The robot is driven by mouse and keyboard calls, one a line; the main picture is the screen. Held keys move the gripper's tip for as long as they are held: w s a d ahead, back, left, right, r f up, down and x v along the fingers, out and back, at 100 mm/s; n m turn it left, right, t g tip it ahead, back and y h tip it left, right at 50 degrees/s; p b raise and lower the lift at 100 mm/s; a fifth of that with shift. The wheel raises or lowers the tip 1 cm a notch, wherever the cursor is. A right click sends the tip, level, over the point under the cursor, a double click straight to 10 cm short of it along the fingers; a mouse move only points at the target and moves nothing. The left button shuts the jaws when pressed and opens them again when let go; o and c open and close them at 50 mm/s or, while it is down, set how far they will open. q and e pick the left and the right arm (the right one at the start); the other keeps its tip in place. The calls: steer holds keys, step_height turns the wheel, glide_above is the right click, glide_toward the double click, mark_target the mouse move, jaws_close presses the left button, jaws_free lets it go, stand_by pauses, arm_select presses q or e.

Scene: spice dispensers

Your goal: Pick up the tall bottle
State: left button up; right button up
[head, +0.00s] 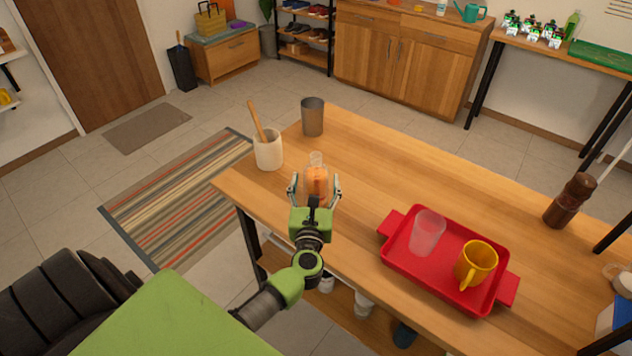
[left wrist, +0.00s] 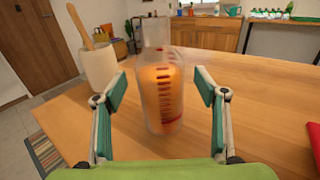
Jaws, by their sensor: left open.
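A tall, clear bottle with orange contents (head: 317,180) stands upright on the wooden table (head: 400,176), near its left front edge. In the left wrist view the bottle (left wrist: 163,95) is in the middle, with its narrower neck rising above. My left gripper (head: 315,190) is open at the bottle. In the left wrist view its teal-padded fingers (left wrist: 163,95) are on either side of the bottle, with visible gaps. Part of the bottle's lower body is hidden by the gripper in the head view. My right gripper is not in view.
A white crock with a wooden utensil (head: 268,150) and a grey cup (head: 313,117) stand behind the bottle. A red tray (head: 400,258) holds a clear cup (head: 427,233) and a yellow mug (head: 475,264). A brown pepper mill (head: 571,200) stands farther right. The table's middle is clear.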

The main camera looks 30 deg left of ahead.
arm_select(q)
steer(key=x, duration=0.3)
steer(key=shift+f, duration=0.1)
steer(key=shift+s, duration=0.1)
steer(key=c, duration=1.5)
steer(key=shift+c, duration=0.3)
steer(key=shift+r, duration=0.25)
